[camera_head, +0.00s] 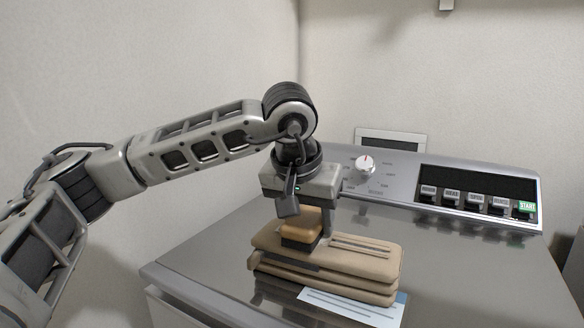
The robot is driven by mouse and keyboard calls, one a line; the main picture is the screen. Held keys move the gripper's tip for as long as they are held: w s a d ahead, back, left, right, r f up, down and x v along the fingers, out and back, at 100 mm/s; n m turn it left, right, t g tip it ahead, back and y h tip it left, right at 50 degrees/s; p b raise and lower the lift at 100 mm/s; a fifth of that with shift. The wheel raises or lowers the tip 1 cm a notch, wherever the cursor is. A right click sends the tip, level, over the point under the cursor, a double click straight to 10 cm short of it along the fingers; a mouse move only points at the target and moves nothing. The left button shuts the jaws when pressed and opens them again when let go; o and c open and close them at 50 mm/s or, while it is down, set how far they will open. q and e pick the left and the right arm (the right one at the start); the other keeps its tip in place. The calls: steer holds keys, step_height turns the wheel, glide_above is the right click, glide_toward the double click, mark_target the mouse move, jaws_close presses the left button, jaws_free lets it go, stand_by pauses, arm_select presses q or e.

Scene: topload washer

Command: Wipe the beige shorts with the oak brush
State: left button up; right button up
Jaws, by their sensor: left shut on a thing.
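The folded beige shorts (365,260) lie in a flat stack on the washer's closed metal top. The oak brush (303,226) has a light wood body with a dark underside. It is upright on the left part of the shorts' upper face and appears to touch it. My left gripper (301,207) points down over the shorts and is shut on the brush. Its fingers partly hide the brush's top. My right gripper is not in view.
The top-load washer (210,255) has a raised rear panel with a white dial (365,163) and several buttons, including a green START button (526,207). A blue and white sheet (355,306) lies partly under the shorts. Walls stand behind and left. The top's right side is clear.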

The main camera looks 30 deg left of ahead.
arm_select(q)
steer(key=shift+s+a, duration=0.15)
steer(key=shift+a, duration=1.3)
step_height(320, 180, up, 3)
steer(key=shift+f+p, duration=0.2)
steer(key=shift+p, duration=0.7)
steer(key=shift+r+p, duration=0.6)
steer(key=shift+r, duration=0.15)
step_height(320, 180, up, 4)
steer(key=p, duration=0.3)
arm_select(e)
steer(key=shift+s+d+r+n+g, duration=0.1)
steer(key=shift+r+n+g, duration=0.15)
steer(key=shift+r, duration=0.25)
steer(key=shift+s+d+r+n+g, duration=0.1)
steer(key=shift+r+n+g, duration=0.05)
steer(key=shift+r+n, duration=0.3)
arm_select(q)
steer(key=shift+d, duration=0.1)
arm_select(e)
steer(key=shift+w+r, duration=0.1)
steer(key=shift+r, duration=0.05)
